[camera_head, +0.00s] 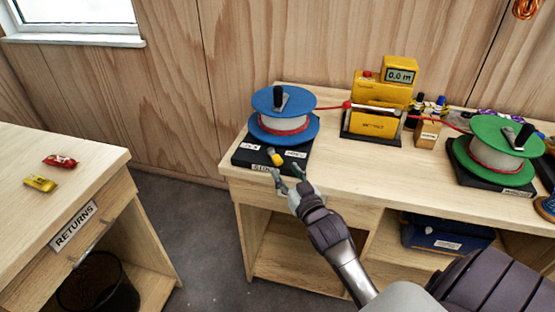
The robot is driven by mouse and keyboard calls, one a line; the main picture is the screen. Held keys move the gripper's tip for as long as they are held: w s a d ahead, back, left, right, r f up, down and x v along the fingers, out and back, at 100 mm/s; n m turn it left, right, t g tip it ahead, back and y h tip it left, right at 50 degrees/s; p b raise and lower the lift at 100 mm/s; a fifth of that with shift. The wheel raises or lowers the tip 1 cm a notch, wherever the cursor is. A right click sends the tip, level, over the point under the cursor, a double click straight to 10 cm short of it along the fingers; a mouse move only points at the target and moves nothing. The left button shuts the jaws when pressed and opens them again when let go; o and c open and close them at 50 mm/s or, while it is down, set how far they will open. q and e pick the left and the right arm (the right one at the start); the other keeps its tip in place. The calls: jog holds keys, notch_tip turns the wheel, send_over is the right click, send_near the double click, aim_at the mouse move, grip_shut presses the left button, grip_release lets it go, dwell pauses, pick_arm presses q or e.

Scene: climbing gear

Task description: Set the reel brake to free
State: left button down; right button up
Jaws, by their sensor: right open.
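The blue reel (283,128), wound with white line and a red strand, stands on a black base (240,158) at the bench's left end. A brake lever with a yellow knob (276,158) sticks out at the front of the base, between two small white labels. The label writing is too small to read surely. My right gripper (283,177) is open and empty, just in front of the base and slightly below the yellow knob in the picture. I cannot tell whether it touches the base. My left gripper is not in view.
A yellow meter (377,90) reading 0.0 m stands mid-bench, with red line running from it to both reels. A green reel (496,145) stands at right. A returns table (60,150) holds red and yellow packets at left, beyond a floor gap.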

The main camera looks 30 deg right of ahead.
aim_at(280, 163)
jog(key=w, duration=0.3)
jog(key=w+d, duration=0.1)
jog(key=w, duration=0.2)
jog(key=shift+w+d, duration=0.1)
jog(key=shift+w, duration=0.1)
grip_shut()
